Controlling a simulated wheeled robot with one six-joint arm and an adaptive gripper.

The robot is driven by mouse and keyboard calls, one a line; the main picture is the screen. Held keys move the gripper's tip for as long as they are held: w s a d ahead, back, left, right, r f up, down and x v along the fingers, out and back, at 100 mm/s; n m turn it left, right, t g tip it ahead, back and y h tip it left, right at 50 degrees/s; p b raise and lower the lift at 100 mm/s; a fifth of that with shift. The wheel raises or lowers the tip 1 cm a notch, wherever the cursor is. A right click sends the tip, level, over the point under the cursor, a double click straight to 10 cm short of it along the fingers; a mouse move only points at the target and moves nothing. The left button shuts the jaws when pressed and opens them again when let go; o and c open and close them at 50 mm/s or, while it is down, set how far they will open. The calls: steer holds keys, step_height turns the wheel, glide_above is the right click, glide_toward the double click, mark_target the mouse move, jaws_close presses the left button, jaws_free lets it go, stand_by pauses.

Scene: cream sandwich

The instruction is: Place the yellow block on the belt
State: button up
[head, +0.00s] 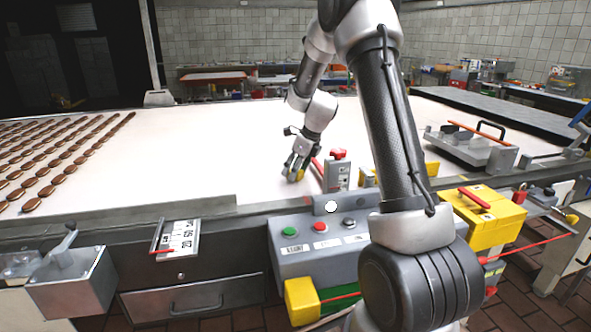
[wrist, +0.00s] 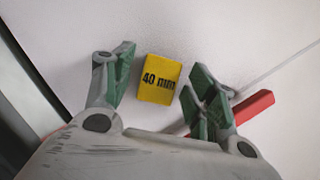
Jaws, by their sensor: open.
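The yellow block (wrist: 159,79), marked "40 mm", lies on a pale surface in the wrist view, between the spread green fingertips of my gripper (wrist: 164,84). There is a visible gap between the block and the fingers on both sides. In the head view my gripper (head: 296,170) is low over the near part of the wide white belt (head: 200,150). A small patch of yellow (head: 301,175) shows at its fingers there. My gripper is open and holds nothing.
A red bar (wrist: 252,106) lies close to the right finger. A post with a red knob (head: 338,176) stands right of my gripper. Rows of brown biscuits (head: 60,160) cover the belt's left. A control box (head: 315,245) with buttons stands at the front edge. The belt's middle is clear.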

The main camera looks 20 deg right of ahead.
steer(key=s+r+n, duration=0.3)
steer(key=s+r, duration=0.3)
steer(key=r, duration=0.2)
steer(key=s+r+n, duration=0.3)
steer(key=s+r, duration=0.2)
steer(key=r, duration=0.4)
steer(key=s+a+r+n+h, duration=0.1)
steer(key=s+a+n+h, duration=0.1)
steer(key=s+n, duration=2.1)
steer(key=s, duration=0.4)
steer(key=shift+s+a+t, duration=0.3)
steer(key=shift+s+a, duration=0.05)
steer(key=shift+s, duration=0.05)
